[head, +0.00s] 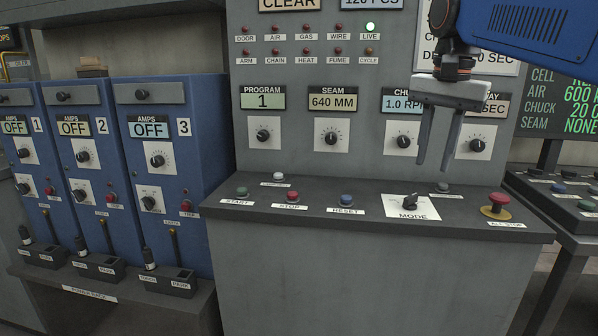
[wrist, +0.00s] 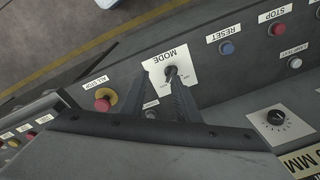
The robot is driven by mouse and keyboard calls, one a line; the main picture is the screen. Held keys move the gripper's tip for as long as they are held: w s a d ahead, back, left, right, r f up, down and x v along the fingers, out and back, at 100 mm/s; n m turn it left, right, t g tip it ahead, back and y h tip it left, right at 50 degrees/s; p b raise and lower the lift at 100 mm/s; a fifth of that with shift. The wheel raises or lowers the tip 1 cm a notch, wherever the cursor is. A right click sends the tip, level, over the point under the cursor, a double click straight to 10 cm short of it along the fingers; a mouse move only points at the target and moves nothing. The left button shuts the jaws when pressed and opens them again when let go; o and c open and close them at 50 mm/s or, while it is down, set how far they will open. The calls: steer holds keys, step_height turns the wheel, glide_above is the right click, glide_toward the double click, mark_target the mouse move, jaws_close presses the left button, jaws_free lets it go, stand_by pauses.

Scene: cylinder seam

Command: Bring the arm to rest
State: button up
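My arm (head: 527,35), with a blue link, reaches in from the top right in the head view. My gripper (head: 434,166) points down in front of the grey control panel (head: 300,150), above its ledge. Its two fingers are apart with nothing between them. In the wrist view the fingers (wrist: 157,92) also stand apart, near the MODE switch (wrist: 171,74). The MODE switch (head: 410,202) in the head view sits on the ledge below the fingertips, and a gap shows between them.
The ledge carries START (head: 242,191), STOP (head: 293,196) and RESET (head: 346,199) buttons and a red ALL STOP knob (head: 495,203) at right. Knobs line the panel behind the gripper. Blue AMPS units (head: 165,150) stand left. Another console (head: 560,195) stands right.

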steer(key=s+f+n+t, duration=0.1)
steer(key=s+f+n, duration=0.1)
steer(key=s+f, duration=0.4)
steer(key=s+d+f+n+t, duration=0.1)
steer(key=s+f+n, duration=0.2)
steer(key=f, duration=1.1)
steer(key=s+f+n+t, duration=0.1)
steer(key=s+f+n, duration=0.2)
steer(key=s+f, duration=0.7)
steer(key=shift+d+f+t, duration=0.25)
steer(key=shift+f+t, duration=0.05)
steer(key=shift+f, duration=0.25)
